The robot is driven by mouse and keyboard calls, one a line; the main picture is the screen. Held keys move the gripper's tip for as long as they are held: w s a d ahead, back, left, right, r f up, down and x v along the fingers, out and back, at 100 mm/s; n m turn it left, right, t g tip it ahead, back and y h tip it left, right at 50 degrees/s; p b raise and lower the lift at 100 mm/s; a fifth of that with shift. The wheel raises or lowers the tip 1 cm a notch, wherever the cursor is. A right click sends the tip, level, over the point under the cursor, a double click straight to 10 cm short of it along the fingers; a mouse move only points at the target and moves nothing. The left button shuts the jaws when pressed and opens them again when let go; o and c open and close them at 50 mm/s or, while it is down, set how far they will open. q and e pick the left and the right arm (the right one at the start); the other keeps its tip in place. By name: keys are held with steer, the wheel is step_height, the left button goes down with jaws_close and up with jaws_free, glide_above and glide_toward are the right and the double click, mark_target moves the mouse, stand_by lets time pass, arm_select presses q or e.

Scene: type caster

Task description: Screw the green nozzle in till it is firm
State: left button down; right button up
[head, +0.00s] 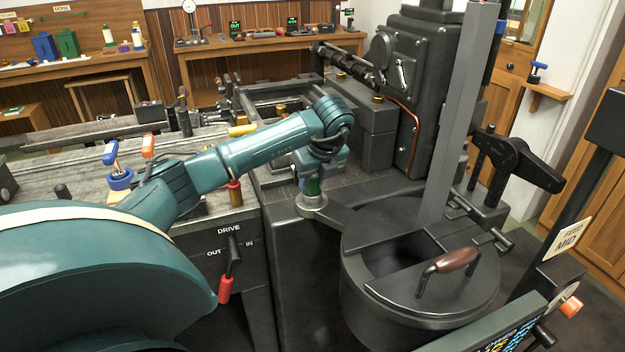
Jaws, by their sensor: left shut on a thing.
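The green nozzle (313,186) stands upright at a round grey seat (312,203) on the side of the dark casting machine. My left arm comes in from the left, and my left gripper (312,180) points down over the nozzle and is shut on it. The wrist hides the nozzle's top, and the thread cannot be seen. My right gripper is not in view.
A round black pot (415,310) with a wooden-handled lid (450,262) stands right of the nozzle. A grey upright column (458,120) rises behind it. A drive lever with a red grip (225,290) hangs at the machine's front. Benches line the back wall.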

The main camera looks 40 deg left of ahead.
arm_select(q)
steer(key=m, duration=0.1)
steer(key=m+t+b, duration=0.1)
steer(key=shift+s+a+f+m, duration=0.1)
steer(key=shift+a+f+m, duration=0.1)
steer(key=shift+f+m, duration=0.15)
steer(key=c, duration=1.5)
jaws_free()
steer(key=shift+d+r+m+h, duration=0.1)
steer(key=shift+r+m+h, duration=0.1)
steer(key=shift+m+h, duration=0.35)
steer(key=shift+c, duration=0.2)
steer(key=o, duration=0.5)
steer(key=shift+r+y, duration=0.1)
steer(key=shift+y, duration=0.15)
